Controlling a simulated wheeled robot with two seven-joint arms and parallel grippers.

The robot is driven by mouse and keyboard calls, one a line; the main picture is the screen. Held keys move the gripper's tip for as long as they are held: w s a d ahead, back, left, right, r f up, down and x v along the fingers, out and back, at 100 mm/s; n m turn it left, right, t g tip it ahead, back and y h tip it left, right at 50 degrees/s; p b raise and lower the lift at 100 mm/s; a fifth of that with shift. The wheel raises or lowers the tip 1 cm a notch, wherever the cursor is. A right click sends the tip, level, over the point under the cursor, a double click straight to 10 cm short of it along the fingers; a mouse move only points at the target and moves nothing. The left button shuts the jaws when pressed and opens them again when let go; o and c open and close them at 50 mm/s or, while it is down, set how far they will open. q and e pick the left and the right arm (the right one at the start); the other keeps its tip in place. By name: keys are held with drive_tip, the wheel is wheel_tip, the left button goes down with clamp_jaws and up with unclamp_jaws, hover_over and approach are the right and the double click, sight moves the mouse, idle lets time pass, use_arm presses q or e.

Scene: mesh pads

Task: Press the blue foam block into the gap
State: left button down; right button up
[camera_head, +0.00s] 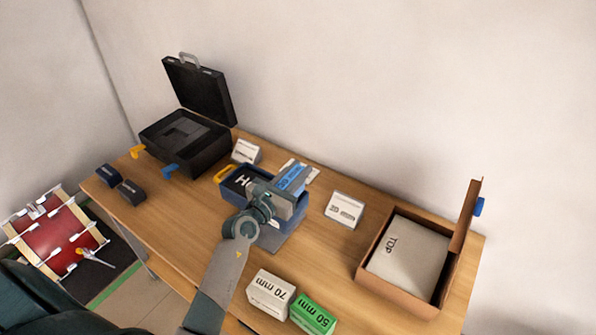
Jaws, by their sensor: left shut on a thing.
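The blue foam block (292,176) has white lettering and sits at the jaws of my left gripper (283,194), which is shut on it. It is over the right part of an open blue box (268,216) near the middle of the table. The box has a dark insert with white marks (243,181) in its left part and a yellow handle at its back left. My left arm and gripper cover much of the box, so the gap, and whether the block touches its sides, cannot be made out. My right gripper is out of view.
A black open case (187,149) stands at the back left, two dark blocks (130,192) at the left edge. White cards (344,210) stand behind. A brown box (398,286) with a pale panel is at the right. White and green boxes (313,314) stand in front.

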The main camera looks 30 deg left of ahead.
use_arm(q)
drive_tip(key=shift+f+b, duration=1.85)
drive_tip(key=shift+f, duration=0.7)
drive_tip(key=c, duration=1.4)
unclamp_jaws()
drive_tip(key=shift+c, duration=0.2)
drive_tip(key=shift+o, duration=0.2)
drive_tip(key=shift+s, duration=0.15)
drive_tip(key=s+a+b, duration=0.2)
drive_tip(key=s+b, duration=0.2)
drive_tip(key=s, duration=1.3)
drive_tip(key=shift+a+r, duration=0.15)
drive_tip(key=shift+a, duration=0.05)
drive_tip(key=shift+s, duration=0.1)
